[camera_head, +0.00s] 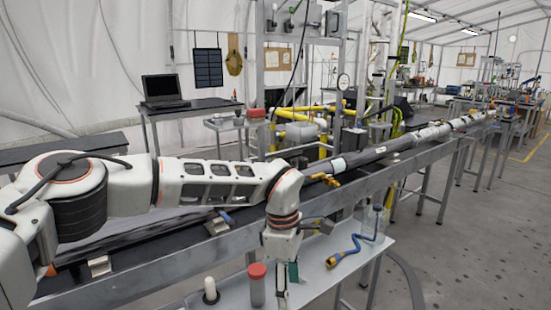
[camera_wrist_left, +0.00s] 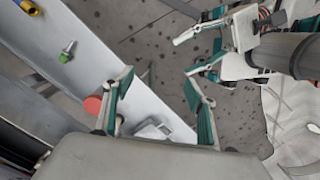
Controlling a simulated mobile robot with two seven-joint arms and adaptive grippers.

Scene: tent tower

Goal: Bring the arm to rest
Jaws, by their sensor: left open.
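My left arm (camera_head: 215,182) reaches across from the left over the metal rail and bends down at its wrist. My left gripper (camera_head: 282,297) points down beside the red-capped jar (camera_head: 257,287), over the shelf edge. In the left wrist view my left gripper (camera_wrist_left: 157,88) has its two teal fingers wide apart with nothing between them. The jar's red cap (camera_wrist_left: 92,105) shows just beside its left finger. My right gripper (camera_wrist_left: 190,54) shows at the upper right of the wrist view, its fingers apart and empty. It is not in the head view.
A long rail (camera_head: 165,277) with a dark tube (camera_head: 375,152) runs behind. Bare floor (camera_head: 465,235) lies at the right.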

